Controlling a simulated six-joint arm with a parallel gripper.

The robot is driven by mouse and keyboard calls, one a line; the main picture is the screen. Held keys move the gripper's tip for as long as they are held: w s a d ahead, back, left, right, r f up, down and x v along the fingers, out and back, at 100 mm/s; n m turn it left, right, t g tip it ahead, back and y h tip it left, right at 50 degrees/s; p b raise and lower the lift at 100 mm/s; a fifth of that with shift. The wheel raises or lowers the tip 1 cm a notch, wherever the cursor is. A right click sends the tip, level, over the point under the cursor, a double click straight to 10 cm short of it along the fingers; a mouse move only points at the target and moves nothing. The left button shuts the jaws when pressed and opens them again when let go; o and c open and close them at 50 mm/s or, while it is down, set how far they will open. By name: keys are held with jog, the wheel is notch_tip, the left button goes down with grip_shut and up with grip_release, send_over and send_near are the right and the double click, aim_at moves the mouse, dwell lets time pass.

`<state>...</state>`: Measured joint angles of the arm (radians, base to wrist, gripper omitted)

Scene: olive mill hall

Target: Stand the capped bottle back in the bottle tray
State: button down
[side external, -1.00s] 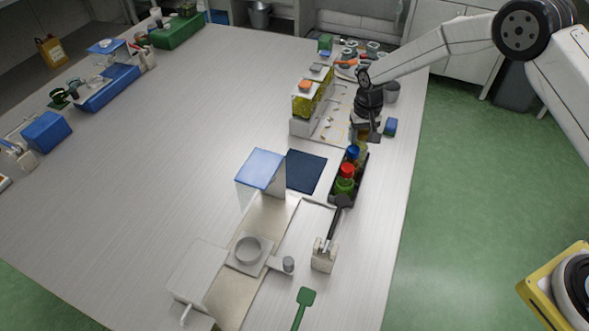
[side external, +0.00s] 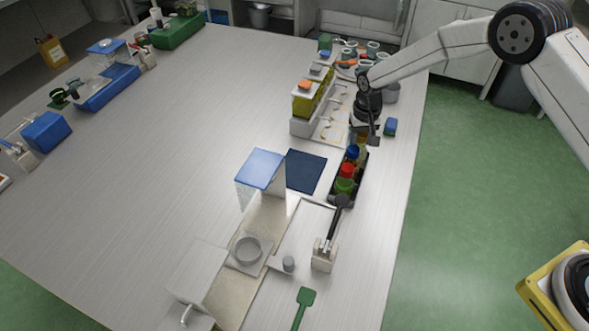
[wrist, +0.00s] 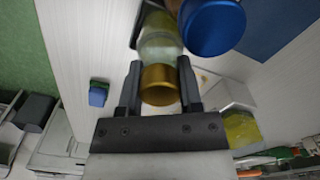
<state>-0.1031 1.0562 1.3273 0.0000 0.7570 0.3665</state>
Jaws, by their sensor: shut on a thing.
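The capped bottle (wrist: 160,50) is clear, pale greenish glass with a gold cap (wrist: 160,86). My gripper (wrist: 158,80) is shut on it near the cap in the wrist view. In the side external view my gripper (side external: 366,134) is at the far end of the black bottle tray (side external: 336,197) and mostly hides the held bottle. The tray holds a blue-capped bottle (side external: 353,151), a red-capped bottle (side external: 347,170) and a green bottle (side external: 344,186). The blue cap (wrist: 212,27) is close beside the held bottle in the wrist view. I cannot tell whether the held bottle's base touches the tray.
A white rack with yellow-green containers (side external: 304,104) stands left of my gripper. A small blue block (side external: 390,126) lies to the right, near the table edge. A dark blue mat (side external: 306,172) lies left of the tray. A black-handled tool in a holder (side external: 324,256) stands in front.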

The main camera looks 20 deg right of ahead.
grip_release()
dwell(0.3)
jog(key=shift+r, duration=0.1)
jog(key=shift+r, duration=3.95)
